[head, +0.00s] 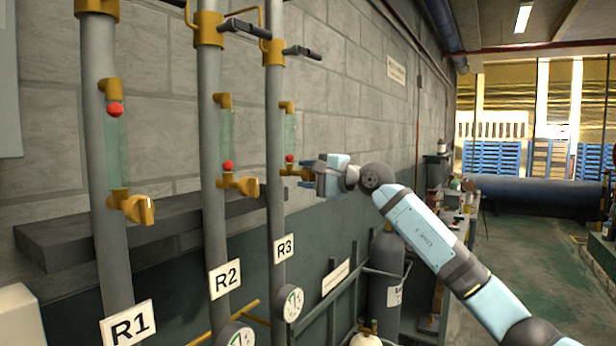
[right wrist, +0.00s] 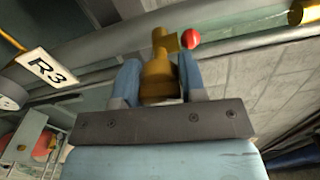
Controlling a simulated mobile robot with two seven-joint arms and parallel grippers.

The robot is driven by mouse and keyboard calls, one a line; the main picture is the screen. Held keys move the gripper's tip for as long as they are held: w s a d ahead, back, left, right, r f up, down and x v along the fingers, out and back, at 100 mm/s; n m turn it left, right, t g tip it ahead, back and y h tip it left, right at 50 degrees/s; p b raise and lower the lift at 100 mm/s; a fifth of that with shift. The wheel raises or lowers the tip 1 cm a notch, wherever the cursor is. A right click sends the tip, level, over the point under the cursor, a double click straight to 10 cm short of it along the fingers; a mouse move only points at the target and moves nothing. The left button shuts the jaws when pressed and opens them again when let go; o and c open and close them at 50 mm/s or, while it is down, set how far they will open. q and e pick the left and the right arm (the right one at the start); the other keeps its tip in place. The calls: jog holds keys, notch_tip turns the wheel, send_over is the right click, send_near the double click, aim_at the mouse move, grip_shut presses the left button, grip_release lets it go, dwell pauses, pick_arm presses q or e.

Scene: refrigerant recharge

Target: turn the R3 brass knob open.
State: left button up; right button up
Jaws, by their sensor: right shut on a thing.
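The R3 brass knob (right wrist: 158,82) sits between the two blue fingers of my right gripper (right wrist: 160,85) in the right wrist view. The gripper is shut on it. In the head view my right gripper (head: 304,172) reaches the R3 valve from the right, and its fingers mostly hide the knob. The R3 label (head: 285,248) hangs on the pipe below. A red ball (head: 290,158) sits low in the R3 sight tube (head: 290,130); it also shows beside the brass fitting in the wrist view (right wrist: 191,38). My left gripper is not in view.
The R2 knob (head: 248,187) and R1 knob (head: 139,209) stand on parallel pipes to the left. R2's red ball (head: 228,166) is low; R1's red ball (head: 116,109) is high. Gauges (head: 290,303) and a grey cylinder (head: 385,275) stand below. Open floor lies at the right.

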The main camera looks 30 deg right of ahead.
jog(key=m, duration=0.4)
jog(key=shift+b, duration=0.4)
jog(key=m, duration=1.2)
jog(key=shift+m, duration=0.4)
jog(key=o, duration=0.9)
